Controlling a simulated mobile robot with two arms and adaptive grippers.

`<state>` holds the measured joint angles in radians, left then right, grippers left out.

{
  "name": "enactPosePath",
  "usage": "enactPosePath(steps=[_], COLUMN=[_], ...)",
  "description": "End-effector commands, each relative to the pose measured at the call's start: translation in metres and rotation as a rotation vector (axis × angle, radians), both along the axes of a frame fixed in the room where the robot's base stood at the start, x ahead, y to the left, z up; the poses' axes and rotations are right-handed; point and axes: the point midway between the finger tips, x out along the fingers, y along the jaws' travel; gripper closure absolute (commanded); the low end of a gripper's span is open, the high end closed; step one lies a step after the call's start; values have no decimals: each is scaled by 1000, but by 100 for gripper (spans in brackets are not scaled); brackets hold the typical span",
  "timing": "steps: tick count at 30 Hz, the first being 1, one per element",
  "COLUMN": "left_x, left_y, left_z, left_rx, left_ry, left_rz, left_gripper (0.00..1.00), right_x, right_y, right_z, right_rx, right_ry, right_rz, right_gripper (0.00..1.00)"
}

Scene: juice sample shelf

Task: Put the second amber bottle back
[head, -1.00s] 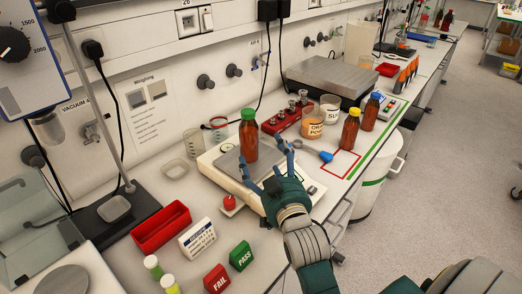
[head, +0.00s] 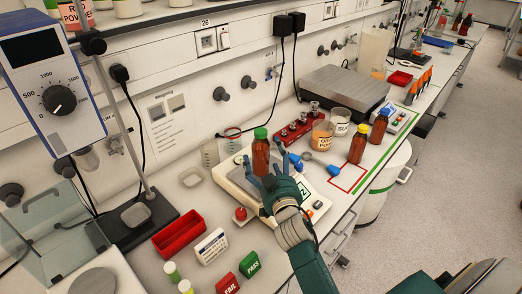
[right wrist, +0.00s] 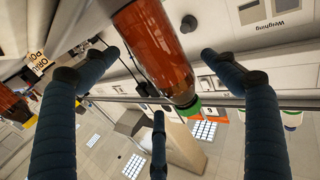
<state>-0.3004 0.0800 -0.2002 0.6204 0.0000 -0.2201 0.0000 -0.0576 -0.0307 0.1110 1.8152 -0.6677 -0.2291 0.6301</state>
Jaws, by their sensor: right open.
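The green-capped amber bottle (head: 261,157) stands upright on the white weighing scale (head: 235,188). My right gripper (head: 265,158) is open at the bottle, its blue fingers on either side of it. In the right wrist view the amber bottle (right wrist: 155,48) shows between the spread fingers (right wrist: 168,75), with no clear grip on it. A yellow-capped amber bottle (head: 357,150) and a blue-capped amber bottle (head: 378,130) stand farther right on the bench. My left gripper is not in view.
An orange-powder beaker (head: 322,135), a white beaker (head: 340,122) and a red weight block (head: 297,130) stand behind. A red tray (head: 179,235) and FAIL (head: 228,284) and PASS (head: 249,264) blocks are front left.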

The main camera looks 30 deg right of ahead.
Motion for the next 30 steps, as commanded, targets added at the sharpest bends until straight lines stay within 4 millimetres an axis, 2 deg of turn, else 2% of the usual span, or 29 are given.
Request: enactPosePath(steps=[4,12,21,22,23,30], left_x=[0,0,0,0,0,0], left_y=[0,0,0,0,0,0], left_z=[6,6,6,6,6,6], left_rx=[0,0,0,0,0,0], left_ry=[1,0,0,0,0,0], left_rz=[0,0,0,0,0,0], left_gripper=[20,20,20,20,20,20], right_x=[16,18,18,18,18,18], right_y=[-4,-5,-5,-5,-5,-5], right_z=[2,1,0,2,2,4], right_rx=[-1,0,1,0,0,0], right_ry=[-1,-1,0,-4,-3,-3], right_rz=[-1,0,0,0,0,0], right_gripper=[15,17,74,74,79,80])
